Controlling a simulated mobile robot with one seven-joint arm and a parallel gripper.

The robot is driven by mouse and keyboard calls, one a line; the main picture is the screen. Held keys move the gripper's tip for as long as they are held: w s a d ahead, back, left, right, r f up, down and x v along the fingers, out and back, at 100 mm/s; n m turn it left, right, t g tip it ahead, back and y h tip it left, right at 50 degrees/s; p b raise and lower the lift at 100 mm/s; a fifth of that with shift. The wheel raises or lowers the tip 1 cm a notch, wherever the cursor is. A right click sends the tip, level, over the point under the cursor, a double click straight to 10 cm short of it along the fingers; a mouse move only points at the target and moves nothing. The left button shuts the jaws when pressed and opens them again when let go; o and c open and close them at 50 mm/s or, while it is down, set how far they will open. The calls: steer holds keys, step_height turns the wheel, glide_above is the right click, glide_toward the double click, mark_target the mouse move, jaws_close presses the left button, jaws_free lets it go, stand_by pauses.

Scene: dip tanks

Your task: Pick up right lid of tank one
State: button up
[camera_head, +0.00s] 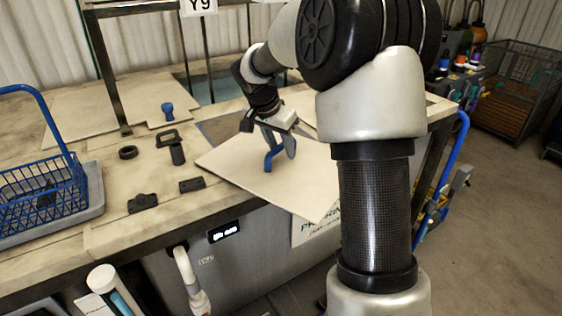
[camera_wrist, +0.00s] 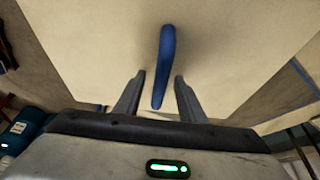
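The lid (camera_head: 240,165) is a flat beige plate with an upright blue handle (camera_head: 270,158). It sits askew at the tank's front edge, its near corner jutting out past the edge. I cannot tell whether it rests or is raised. My gripper (camera_head: 280,143) is right above the plate at the handle. In the wrist view the blue handle (camera_wrist: 165,60) stands between the two fingers (camera_wrist: 159,82), with a visible gap beside it. The fingers look open around it. The lid (camera_wrist: 90,60) fills most of that view.
A blue wire basket (camera_head: 45,200) stands at the left. A dark ring (camera_head: 128,152), a dark handled tool (camera_head: 172,146) and small dark blocks (camera_head: 143,202) lie on the bench top. Another lid with a blue knob (camera_head: 168,110) lies behind. A frame post (camera_head: 108,70) rises at the back.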

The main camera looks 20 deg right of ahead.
jaws_close()
stand_by(1.2)
steer(key=shift+r, duration=0.15)
